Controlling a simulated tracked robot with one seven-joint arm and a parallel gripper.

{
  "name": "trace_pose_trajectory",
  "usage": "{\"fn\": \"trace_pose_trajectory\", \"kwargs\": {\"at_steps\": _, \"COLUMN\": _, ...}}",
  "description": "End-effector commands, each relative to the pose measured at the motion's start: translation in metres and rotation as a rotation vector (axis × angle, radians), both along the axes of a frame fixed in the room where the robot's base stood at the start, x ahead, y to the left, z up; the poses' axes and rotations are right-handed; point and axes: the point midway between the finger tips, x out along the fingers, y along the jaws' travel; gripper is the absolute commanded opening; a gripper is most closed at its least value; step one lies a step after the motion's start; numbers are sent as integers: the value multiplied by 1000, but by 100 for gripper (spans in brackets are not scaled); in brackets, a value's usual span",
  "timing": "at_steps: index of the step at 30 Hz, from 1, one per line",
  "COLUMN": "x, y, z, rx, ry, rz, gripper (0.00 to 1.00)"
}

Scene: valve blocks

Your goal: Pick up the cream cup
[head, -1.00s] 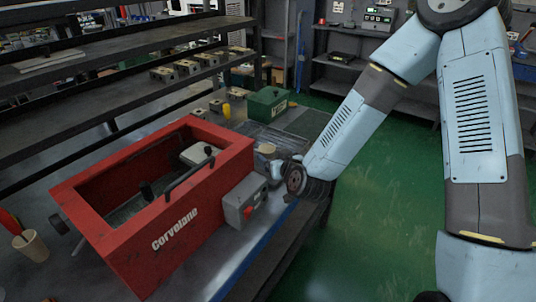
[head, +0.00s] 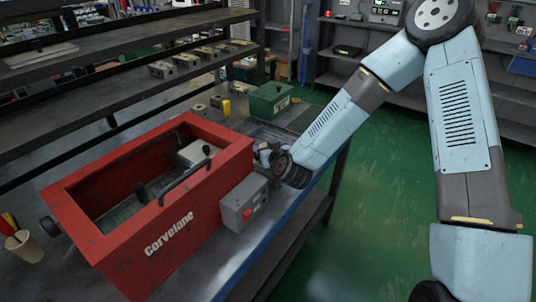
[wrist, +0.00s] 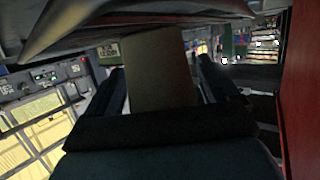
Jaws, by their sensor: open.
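In the wrist view a dull tan, straight-sided shape (wrist: 157,70), which looks like the cream cup in shadow, stands between the two dark fingers of my gripper (wrist: 160,85). Gaps show at the fingers, so the gripper is open around it and not closed on it. In the head view my gripper (head: 264,152) is low behind the right end of the red box, and the cup there is hidden or too small to make out. Another cream cup (head: 24,248) with red and yellow things in it stands at the lower left.
The red box (head: 118,240) with a black handle and a grey switch box (head: 243,205) fills the bench beside my gripper. A green box (head: 270,100) stands behind. Shelves (head: 120,75) overhang the left. Green floor lies open at right.

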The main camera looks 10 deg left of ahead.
Motion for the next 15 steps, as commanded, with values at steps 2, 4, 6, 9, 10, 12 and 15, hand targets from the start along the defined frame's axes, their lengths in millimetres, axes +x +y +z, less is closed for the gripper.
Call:
{"fn": "trace_pose_trajectory", "kwargs": {"at_steps": 2, "x": 0, "y": 1, "z": 0, "rx": 0, "ry": 0, "rz": 1, "gripper": 87}}
{"fn": "trace_pose_trajectory", "kwargs": {"at_steps": 4, "x": -1, "y": 2, "z": 0, "rx": 0, "ry": 0, "rz": 3, "gripper": 87}}
{"fn": "trace_pose_trajectory", "kwargs": {"at_steps": 6, "x": -2, "y": 3, "z": 0, "rx": 0, "ry": 0, "rz": 5, "gripper": 83}}
{"fn": "trace_pose_trajectory", "kwargs": {"at_steps": 9, "x": -3, "y": 4, "z": 0, "rx": 0, "ry": 0, "rz": 7, "gripper": 74}}
{"fn": "trace_pose_trajectory", "kwargs": {"at_steps": 10, "x": -3, "y": 4, "z": 0, "rx": 0, "ry": 0, "rz": 7, "gripper": 71}}
{"fn": "trace_pose_trajectory", "kwargs": {"at_steps": 12, "x": -3, "y": 5, "z": 0, "rx": 0, "ry": 0, "rz": 8, "gripper": 64}}
{"fn": "trace_pose_trajectory", "kwargs": {"at_steps": 15, "x": -4, "y": 5, "z": 0, "rx": 0, "ry": 0, "rz": 8, "gripper": 55}}
